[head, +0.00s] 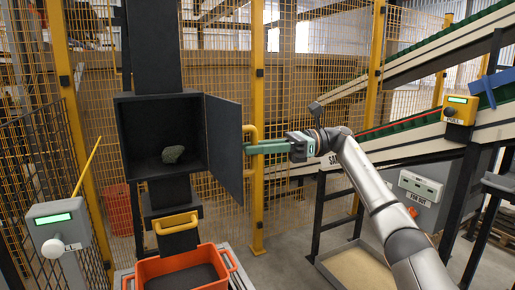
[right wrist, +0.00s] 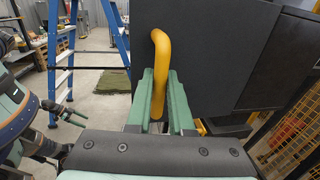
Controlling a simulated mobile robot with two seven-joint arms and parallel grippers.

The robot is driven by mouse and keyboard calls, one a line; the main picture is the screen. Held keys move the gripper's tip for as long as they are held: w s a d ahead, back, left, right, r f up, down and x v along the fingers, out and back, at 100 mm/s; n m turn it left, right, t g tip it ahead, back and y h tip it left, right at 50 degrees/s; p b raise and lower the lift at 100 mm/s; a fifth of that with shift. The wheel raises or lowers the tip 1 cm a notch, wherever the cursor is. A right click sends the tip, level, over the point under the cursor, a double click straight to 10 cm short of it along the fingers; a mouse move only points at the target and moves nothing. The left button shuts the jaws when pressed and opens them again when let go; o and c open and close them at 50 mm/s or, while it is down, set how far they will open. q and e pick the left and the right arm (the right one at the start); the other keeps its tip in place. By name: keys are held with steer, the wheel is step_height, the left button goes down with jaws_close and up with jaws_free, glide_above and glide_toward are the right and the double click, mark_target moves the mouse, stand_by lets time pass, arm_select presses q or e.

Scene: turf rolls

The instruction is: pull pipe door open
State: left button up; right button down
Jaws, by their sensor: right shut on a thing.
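The pipe door (head: 224,147) is a dark panel hinged at the right side of a black box (head: 128,150) in the dark pipe. It stands open, swung out towards me. Its yellow handle (head: 251,132) is on the door's right face. My right gripper (head: 252,148) comes in from the right with its green fingers shut on this handle. In the right wrist view the yellow handle (right wrist: 160,50) rises between the two green fingers (right wrist: 163,90), beside the dark door (right wrist: 205,50). A grey-green lump (head: 173,154) lies inside the box.
Below the box is a yellow handle (head: 175,223) on the pipe, above an orange crate (head: 150,268). A grey post with a green display (head: 55,218) stands at left. Yellow mesh fencing is behind; conveyors (head: 430,135) are at right. A blue ladder (right wrist: 62,50) shows in the wrist view.

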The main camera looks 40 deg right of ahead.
steer(key=shift+w+r, duration=0.1)
steer(key=c, duration=1.2)
jaws_free()
steer(key=shift+c, duration=0.2)
steer(key=shift+o, duration=0.8)
steer(key=shift+w, duration=0.15)
steer(key=p+v, duration=0.1)
steer(key=v, duration=1.1)
steer(key=shift+d, duration=0.2)
